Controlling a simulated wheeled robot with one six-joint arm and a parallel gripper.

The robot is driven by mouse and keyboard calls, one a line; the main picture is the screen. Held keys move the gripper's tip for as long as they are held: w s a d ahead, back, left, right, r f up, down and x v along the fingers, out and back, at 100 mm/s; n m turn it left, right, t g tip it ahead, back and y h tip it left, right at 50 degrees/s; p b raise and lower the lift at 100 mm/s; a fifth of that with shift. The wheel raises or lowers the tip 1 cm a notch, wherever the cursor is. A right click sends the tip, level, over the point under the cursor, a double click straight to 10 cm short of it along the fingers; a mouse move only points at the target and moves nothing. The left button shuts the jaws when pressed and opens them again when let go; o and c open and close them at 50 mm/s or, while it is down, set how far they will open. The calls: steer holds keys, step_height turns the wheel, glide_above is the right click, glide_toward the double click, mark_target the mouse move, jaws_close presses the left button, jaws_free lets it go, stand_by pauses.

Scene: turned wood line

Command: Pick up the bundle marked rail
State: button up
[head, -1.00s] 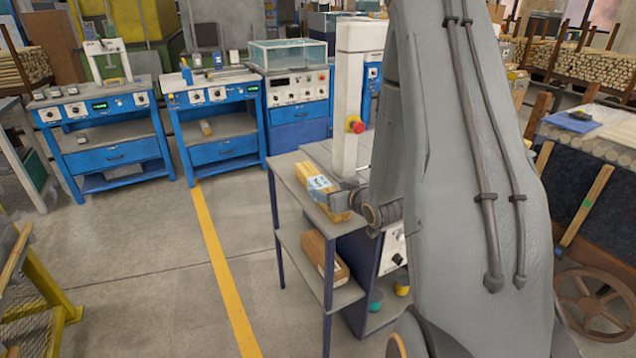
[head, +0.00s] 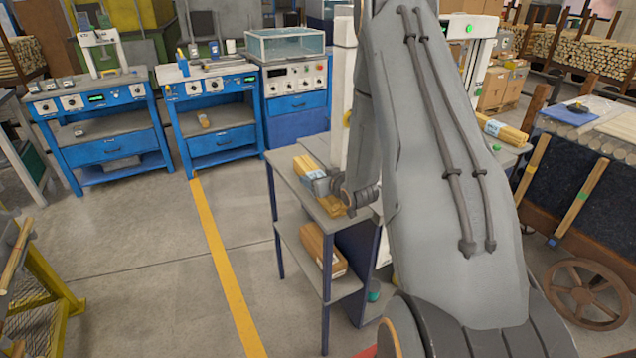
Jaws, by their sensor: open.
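A bundle of yellow wood strips (head: 305,166) with a pale blue and white label lies on the top of a grey stand (head: 283,161) in the middle of the head view. My gripper (head: 318,187) is open and low over this bundle, covering its middle and part of the label. I cannot tell whether the fingers touch it. A second bundle of yellow strips (head: 511,134) with a pale label lies on a grey surface to the right, behind my arm. I cannot read the word on either label.
A brown package (head: 322,248) lies on the stand's lower shelf. A white post (head: 341,100) rises just behind the first bundle. Blue workbenches (head: 113,153) stand at the back left. The floor left of the stand is clear. A cart with a spoked wheel (head: 583,293) stands at the right.

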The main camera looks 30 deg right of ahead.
steer(key=c, duration=1.4)
steer(key=shift+c, duration=0.8)
steer(key=shift+r, duration=0.1)
